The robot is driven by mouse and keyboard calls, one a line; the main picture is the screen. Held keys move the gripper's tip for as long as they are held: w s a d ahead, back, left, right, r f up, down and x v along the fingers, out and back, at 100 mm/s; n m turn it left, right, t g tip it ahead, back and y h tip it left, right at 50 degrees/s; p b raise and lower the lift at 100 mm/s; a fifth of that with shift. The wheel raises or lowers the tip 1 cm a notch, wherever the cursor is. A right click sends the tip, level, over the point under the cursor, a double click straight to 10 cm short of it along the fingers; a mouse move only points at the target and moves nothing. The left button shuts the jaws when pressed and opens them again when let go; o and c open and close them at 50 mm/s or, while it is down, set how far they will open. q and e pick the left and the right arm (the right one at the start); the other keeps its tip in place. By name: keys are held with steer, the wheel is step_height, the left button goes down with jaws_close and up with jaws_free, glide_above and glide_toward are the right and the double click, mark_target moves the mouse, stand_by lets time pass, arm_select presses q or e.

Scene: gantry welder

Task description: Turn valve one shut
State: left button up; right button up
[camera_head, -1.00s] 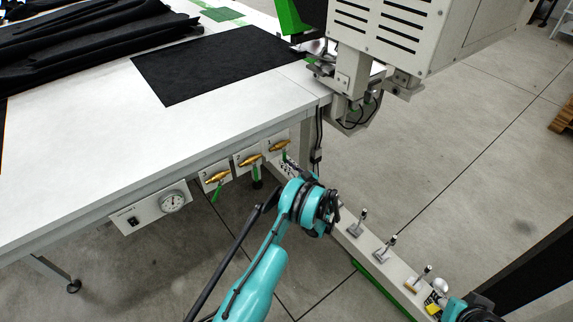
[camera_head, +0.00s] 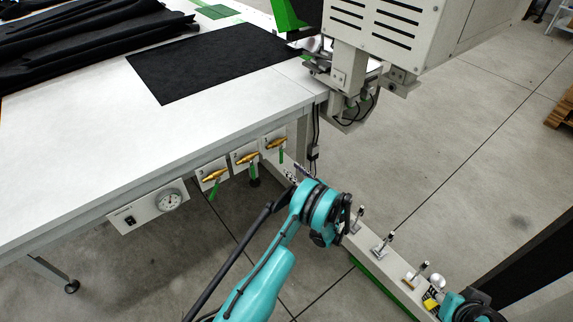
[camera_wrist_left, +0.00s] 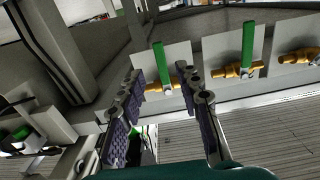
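Valve one (camera_head: 277,142) is the rightmost of three brass valves on white plates under the table edge. Its green lever (camera_head: 281,156) hangs down, across the brass body. In the left wrist view, which looks upside down, valve one (camera_wrist_left: 158,88) is the left valve and its green lever (camera_wrist_left: 160,62) points up in the picture. My left gripper (camera_wrist_left: 161,74) is open, its padded fingers on either side of valve one in that view; I see no contact. In the head view my left wrist hides most of the gripper (camera_head: 300,172). My right gripper does not show clearly.
The middle valve (camera_head: 246,158) and left valve (camera_head: 213,175) sit close beside valve one. A gauge panel (camera_head: 148,206) is farther left. The white table (camera_head: 80,150) overhangs them. A rail with several toggle levers (camera_head: 383,244) runs right of my arm.

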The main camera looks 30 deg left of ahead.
arm_select(q)
steer(key=v, duration=0.5)
steer(key=shift+d, duration=0.1)
stand_by(0.3)
steer(key=s+d+r+m+g+h, duration=0.1)
steer(key=s+r+m+h, duration=0.25)
steer(key=r, duration=0.55)
steer(key=s+d+r+m+h, duration=0.1)
steer(key=s+r+m+h, duration=0.2)
steer(key=r, duration=0.7)
steer(key=s+d+r+m+h, duration=0.1)
steer(key=s+d+m+h, duration=0.1)
steer(key=s, duration=0.6)
steer(key=s+d+r+m+h, duration=0.1)
steer(key=s+d+m+h, duration=0.1)
steer(key=s+d+h, duration=0.2)
steer(key=s+d+r+m+t+h, duration=0.1)
steer(key=s+d+h, duration=0.3)
steer(key=s, duration=0.9)
steer(key=shift+d+r+m, duration=0.2)
steer(key=shift+d+m, duration=0.65)
steer(key=shift+d, duration=0.35)
